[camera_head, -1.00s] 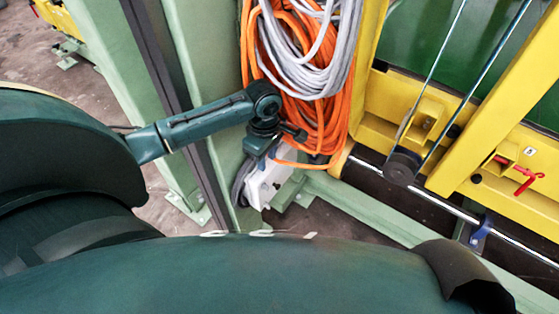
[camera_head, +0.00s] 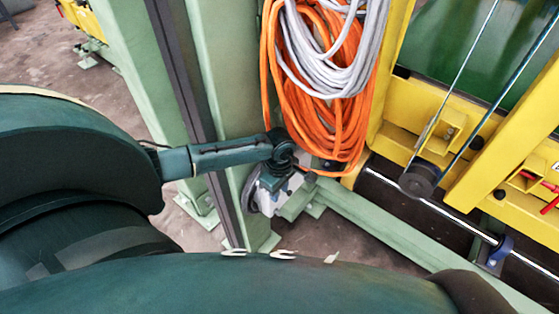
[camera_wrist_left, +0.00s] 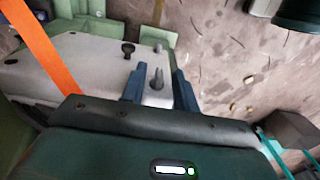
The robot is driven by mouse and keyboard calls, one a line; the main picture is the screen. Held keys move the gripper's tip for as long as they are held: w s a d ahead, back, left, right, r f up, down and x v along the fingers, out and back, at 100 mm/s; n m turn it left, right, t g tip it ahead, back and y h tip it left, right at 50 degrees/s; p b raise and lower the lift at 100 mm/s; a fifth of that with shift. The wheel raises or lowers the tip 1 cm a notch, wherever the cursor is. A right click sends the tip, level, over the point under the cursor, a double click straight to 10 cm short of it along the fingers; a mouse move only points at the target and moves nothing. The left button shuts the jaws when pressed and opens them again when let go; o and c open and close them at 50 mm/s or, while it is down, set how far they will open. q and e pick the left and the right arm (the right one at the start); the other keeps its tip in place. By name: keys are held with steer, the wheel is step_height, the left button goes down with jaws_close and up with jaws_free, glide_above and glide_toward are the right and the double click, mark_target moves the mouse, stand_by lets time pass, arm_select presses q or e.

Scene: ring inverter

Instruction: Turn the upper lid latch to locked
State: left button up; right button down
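The pale grey box (camera_head: 267,207) stands low beside the green column, mostly hidden under my left gripper (camera_head: 277,186) in the head view. The left wrist view shows its light lid (camera_wrist_left: 75,65) up close. A black knob (camera_wrist_left: 128,48) and a grey upright peg (camera_wrist_left: 157,78) stand out from the lid; I cannot tell which is the upper latch. My left gripper (camera_wrist_left: 158,80) is open, its two blue fingers apart on either side of the grey peg. I cannot tell whether they touch it. My right gripper is in neither view.
Orange cable coils (camera_head: 320,110) and grey cable coils (camera_head: 335,50) hang just above the box; an orange strand (camera_wrist_left: 45,45) crosses near the lid. The green column (camera_head: 220,60) and yellow frame (camera_head: 400,110) flank it. A green floor beam (camera_head: 380,225) runs to the right.

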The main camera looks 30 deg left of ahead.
arm_select(q)
steer(key=shift+c, duration=0.4)
jaws_close()
steer(key=shift+r, duration=0.1)
